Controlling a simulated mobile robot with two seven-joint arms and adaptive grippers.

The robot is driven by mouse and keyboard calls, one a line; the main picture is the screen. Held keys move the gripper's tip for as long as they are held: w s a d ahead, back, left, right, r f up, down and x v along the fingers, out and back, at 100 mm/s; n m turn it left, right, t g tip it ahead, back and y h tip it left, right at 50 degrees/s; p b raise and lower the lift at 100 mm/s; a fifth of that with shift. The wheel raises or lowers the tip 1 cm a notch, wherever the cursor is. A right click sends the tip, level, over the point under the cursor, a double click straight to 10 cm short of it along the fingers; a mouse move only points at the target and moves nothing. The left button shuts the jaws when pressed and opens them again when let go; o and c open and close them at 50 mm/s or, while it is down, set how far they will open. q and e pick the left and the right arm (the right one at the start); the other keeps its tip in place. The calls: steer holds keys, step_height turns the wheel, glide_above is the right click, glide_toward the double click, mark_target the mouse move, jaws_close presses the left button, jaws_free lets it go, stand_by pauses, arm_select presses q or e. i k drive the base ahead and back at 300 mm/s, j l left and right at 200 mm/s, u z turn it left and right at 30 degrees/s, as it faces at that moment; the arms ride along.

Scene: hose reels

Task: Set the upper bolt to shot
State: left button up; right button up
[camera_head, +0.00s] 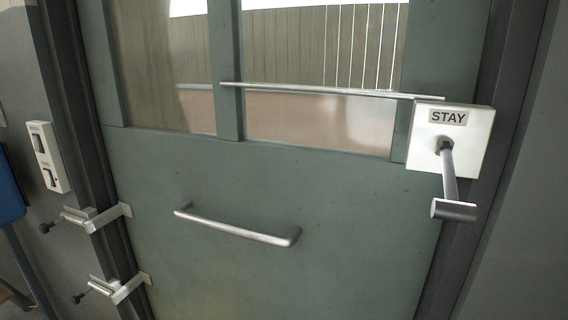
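The upper bolt (97,216) is a pale metal fitting at the left edge of the green door (190,265). It lies across the dark door frame, with a bracket on the door side. I cannot tell for sure from this view whether either bolt is shot or drawn. Neither of my grippers is in view.
A bar handle (238,226) crosses the middle of the door, and a thin rail (330,91) crosses its window. A white box labelled STAY (475,143) with a grey lever (449,180) is at right. A white switch plate (47,157) is on the left wall, near a blue object (9,190).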

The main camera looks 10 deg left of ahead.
mark_target(44, 228)
steer(key=k+j+u, duration=0.1)
steer(key=j+u, duration=0.15)
steer(key=u, duration=0.15)
steer(key=j+u, duration=0.1)
steer(key=u, duration=0.35)
steer(key=j+u, duration=0.1)
steer(key=u, duration=0.3)
steer(key=j+u, duration=0.1)
steer(key=u, duration=0.35)
steer(key=i+j, duration=0.4)
steer(key=j, duration=0.2)
steer(key=i+j+u, duration=0.1)
steer(key=i+j, duration=0.3)
steer(key=j, duration=0.25)
steer(key=i+j, duration=0.45)
steer(key=j, duration=0.15)
steer(key=i+j, duration=0.4)
steer(key=j, duration=0.15)
steer(key=j+u, duration=0.05)
